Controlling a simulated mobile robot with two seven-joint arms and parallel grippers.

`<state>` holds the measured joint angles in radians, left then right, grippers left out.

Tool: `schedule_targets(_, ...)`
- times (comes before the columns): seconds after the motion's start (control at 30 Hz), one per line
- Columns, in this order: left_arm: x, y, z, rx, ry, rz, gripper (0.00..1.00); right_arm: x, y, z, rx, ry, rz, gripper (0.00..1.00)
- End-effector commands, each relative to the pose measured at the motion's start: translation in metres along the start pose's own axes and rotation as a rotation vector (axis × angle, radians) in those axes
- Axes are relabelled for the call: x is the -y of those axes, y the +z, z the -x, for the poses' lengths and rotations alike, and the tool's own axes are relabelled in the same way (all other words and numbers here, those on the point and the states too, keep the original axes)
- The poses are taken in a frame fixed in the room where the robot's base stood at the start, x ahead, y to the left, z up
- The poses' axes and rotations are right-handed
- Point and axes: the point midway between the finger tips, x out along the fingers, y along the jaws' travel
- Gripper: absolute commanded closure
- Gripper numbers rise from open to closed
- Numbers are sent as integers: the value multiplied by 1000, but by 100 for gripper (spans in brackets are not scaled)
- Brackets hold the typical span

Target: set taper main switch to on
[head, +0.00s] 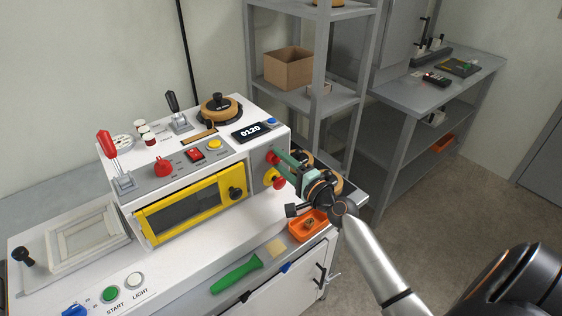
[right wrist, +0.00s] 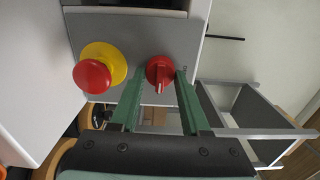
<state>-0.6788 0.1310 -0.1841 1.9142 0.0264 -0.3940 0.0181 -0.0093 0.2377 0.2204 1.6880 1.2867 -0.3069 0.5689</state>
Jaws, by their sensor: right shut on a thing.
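The taper main switch looks to be the red rotary knob (right wrist: 159,69) on the machine's right side panel; in the head view it shows as a red spot (head: 272,157) at the fingertips. Its raised grip stands roughly vertical in the right wrist view. My right gripper (head: 281,158) reaches in from the right, with its green fingers on either side of the knob (right wrist: 160,78), shut on it. The fingers partly hide the knob in the head view. No on or off marking is readable. My left gripper is not in view.
A red emergency stop button on a yellow base (right wrist: 97,70) sits close beside the knob, below it in the head view (head: 274,178). An orange tray (head: 308,226) lies on the bench under my right arm. A grey shelf (head: 335,100) stands behind.

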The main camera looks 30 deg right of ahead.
Motion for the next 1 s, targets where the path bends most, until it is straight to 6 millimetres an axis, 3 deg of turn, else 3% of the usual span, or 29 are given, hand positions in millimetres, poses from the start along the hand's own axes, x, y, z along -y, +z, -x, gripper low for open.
schedule_targets(0.1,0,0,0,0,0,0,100,0,0,0,0,0,-3,100)
schedule_targets(0.13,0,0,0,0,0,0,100,0,0,0,0,0,-3,50)
schedule_targets(0.37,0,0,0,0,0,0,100,0,0,0,0,0,-1,25)
schedule_targets(0.73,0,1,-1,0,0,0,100,-1,0,7,0,1,1,25)
schedule_targets(1.0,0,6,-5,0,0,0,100,-3,0,51,1,3,2,25)
